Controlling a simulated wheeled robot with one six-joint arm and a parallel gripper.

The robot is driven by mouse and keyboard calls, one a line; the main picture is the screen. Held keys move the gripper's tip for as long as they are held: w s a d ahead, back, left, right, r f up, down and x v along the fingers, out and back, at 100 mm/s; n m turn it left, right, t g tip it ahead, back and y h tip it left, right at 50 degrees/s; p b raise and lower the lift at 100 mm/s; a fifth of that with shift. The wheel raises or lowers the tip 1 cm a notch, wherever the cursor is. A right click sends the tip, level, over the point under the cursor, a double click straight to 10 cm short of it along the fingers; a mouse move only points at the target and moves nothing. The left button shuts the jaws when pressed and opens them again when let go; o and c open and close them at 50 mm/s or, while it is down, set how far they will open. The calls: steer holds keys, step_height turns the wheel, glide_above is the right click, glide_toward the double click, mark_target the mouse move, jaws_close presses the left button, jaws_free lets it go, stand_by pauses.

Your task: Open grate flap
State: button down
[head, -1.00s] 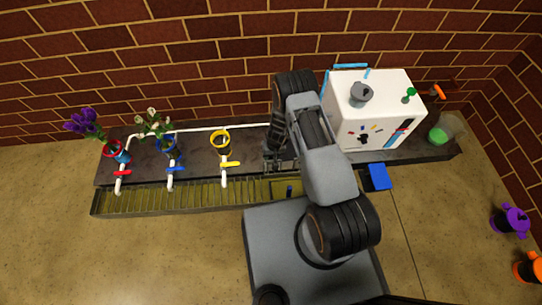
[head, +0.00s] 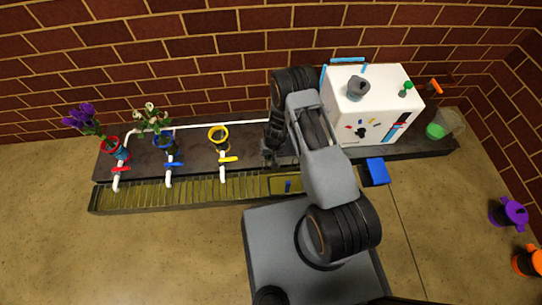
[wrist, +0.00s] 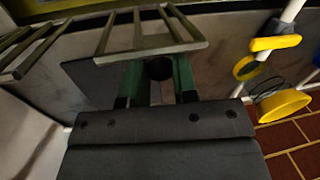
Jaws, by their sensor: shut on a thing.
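The grate flap (wrist: 140,38), a frame of metal bars, shows at the top of the wrist view, right at my fingertips. My gripper (wrist: 158,75), with green fingers, is shut at the flap's edge, with a dark round part between the fingers. The flap appears raised out of the trough grate (head: 180,194). In the head view, a bar-free opening (head: 305,184) shows in the trough in front of my arm. A small blue item (head: 288,186) is in it. My arm hides most of the flap and fingertips in the head view.
A yellow-handled tap (head: 228,159) and yellow ring (head: 218,134) stand left of my arm. Blue and red taps with flowers are farther left. A white box (head: 372,100) stands at right on the counter, with a blue container (head: 376,172) before it. Purple and orange cans are far right.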

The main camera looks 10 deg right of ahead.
steer(key=shift+s+a, duration=0.1)
steer(key=shift+s, duration=0.2)
steer(key=c, duration=1.2)
jaws_free()
steer(key=shift+f, duration=0.15)
steer(key=shift+w+r+p, duration=0.15)
steer(key=shift+r+p, duration=0.2)
steer(key=shift+r, duration=0.15)
steer(key=r+p, duration=0.1)
steer(key=r, duration=0.3)
steer(key=d+r+p, duration=0.1)
steer(key=r+p, duration=0.1)
steer(key=r, duration=0.2)
steer(key=d+r+p, duration=0.1)
steer(key=r+p, duration=0.1)
steer(key=r, duration=0.2)
steer(key=shift+d+r, duration=0.25)
steer(key=shift+r, duration=0.1)
steer(key=shift+r, duration=0.1)
